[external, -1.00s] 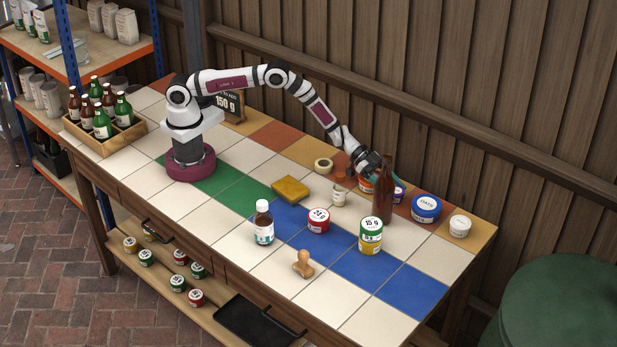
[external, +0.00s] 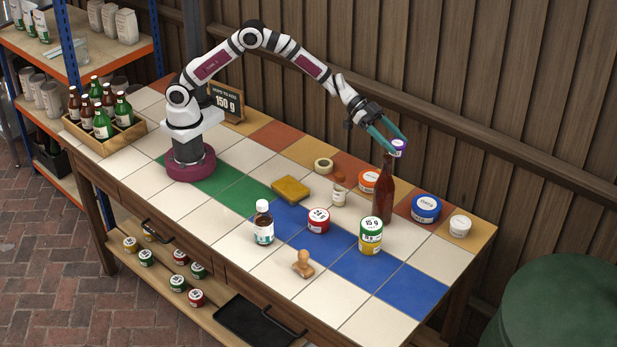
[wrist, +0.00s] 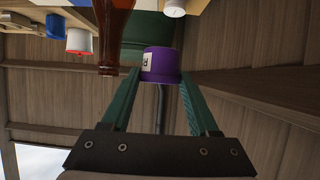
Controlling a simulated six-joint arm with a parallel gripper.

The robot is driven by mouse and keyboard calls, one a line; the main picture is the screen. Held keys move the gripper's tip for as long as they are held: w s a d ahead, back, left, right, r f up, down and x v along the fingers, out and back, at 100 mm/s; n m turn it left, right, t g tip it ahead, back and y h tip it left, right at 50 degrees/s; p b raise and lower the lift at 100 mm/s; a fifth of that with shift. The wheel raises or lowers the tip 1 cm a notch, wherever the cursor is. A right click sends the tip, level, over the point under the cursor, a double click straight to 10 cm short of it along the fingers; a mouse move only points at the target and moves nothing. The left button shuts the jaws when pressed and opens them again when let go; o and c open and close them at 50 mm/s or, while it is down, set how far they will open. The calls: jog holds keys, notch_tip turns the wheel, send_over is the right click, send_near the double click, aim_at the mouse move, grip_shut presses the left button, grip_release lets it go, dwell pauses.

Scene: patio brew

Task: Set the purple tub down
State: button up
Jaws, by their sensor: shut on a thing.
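The purple tub (external: 398,147) is small, with a white label, and is held in the air above the far right part of the tiled table. My gripper (external: 392,143) is shut on it, with teal fingers on either side. In the wrist view the purple tub (wrist: 161,65) sits between the two fingertips (wrist: 160,76), with part of its label at its left. The tub is close to the neck of the brown bottle (external: 384,190); whether they touch cannot be told.
An orange tub (external: 369,181), a blue tub (external: 426,208) and a white tub (external: 460,226) stand along the back right. A green-and-yellow stack (external: 371,235) and a red tub (external: 319,220) stand nearer the front. Blue tiles (external: 411,291) at the front right are clear.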

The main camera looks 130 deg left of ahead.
jog(key=s+d+r+m+h, duration=0.1)
jog(key=s+d+r, duration=0.2)
jog(key=d+r, duration=0.45)
jog(key=s+d+r+m+h, duration=0.1)
jog(key=s+d+r, duration=0.2)
jog(key=d+r, duration=0.4)
jog(key=s+d+r+m+h, duration=0.1)
jog(key=s+d+r, duration=0.2)
jog(key=s+d, duration=0.35)
jog(key=s+d+r+h, duration=0.1)
jog(key=s+d+r, duration=0.2)
jog(key=s+d, duration=0.3)
jog(key=s+a+f, duration=0.3)
jog(key=a+f, duration=0.6)
jog(key=s+a+f, duration=0.2)
jog(key=a+f, duration=0.8)
jog(key=s+a+f+n+y, duration=0.1)
jog(key=s+a+f+y, duration=0.1)
jog(key=s+a+f, duration=0.4)
jog(key=s+a+f+n+y, duration=0.1)
jog(key=s+a+f, duration=0.2)
jog(key=s+f, duration=0.4)
jog(key=f, duration=0.3)
jog(key=s+f, duration=0.1)
jog(key=f, duration=0.3)
jog(key=shift+s+a+f, duration=0.15)
jog(key=shift+s+f, duration=0.05)
jog(key=shift+f, duration=0.1)
